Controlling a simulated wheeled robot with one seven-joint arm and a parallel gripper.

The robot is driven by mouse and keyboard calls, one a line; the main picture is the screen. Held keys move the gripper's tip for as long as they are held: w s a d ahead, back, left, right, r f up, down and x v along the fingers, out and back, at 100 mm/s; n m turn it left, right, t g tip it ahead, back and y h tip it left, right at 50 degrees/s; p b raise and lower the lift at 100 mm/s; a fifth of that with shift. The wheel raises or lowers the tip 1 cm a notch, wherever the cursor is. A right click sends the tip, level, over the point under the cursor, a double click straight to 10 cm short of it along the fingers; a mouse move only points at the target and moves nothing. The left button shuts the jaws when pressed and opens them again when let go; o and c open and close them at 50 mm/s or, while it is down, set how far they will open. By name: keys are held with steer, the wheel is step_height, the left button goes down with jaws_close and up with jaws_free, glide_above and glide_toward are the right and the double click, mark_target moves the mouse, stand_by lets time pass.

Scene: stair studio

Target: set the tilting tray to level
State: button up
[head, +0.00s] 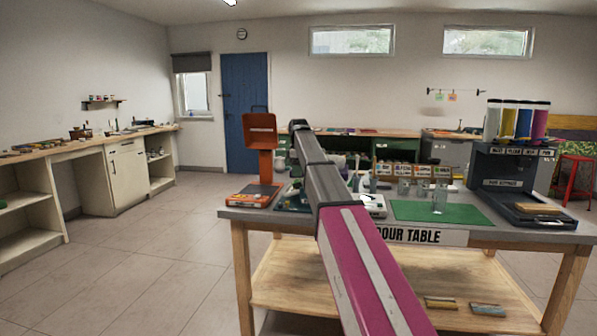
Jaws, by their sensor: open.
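An orange stand (262,165) at the left end of the pour table carries an orange panel on a post. Its upper back part stands upright, with a sloped or facing part below it. This looks like the tilting tray, but I cannot read its label or judge its exact angle. The stand's orange base (254,195) rests on the tabletop. My arm crosses the middle of the head view, from the bottom up to beside the stand. I cannot make out my gripper's fingers; they seem hidden behind or beyond the arm.
The pour table (470,238) holds a green mat (415,212) with clear glasses, a row of small boxes, and a dark dispenser (500,170) with coloured tubes at the right. A red stool (577,175) stands beyond. The floor at left (150,240) is clear.

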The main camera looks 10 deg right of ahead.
jaws_close()
steer(key=shift+s+d+r+t+y, duration=0.1)
steer(key=shift+s+d+t+y, duration=0.1)
steer(key=shift+d+y, duration=0.3)
steer(key=shift+s+d+r+t+y, duration=0.1)
steer(key=shift+s+d+y, duration=0.1)
steer(key=shift+d+y, duration=0.25)
steer(key=shift+s+d+t+y, duration=0.2)
steer(key=shift+d+t+y, duration=0.1)
steer(key=shift+d+y, duration=0.6)
steer(key=shift+a, duration=0.15)
jaws_free()
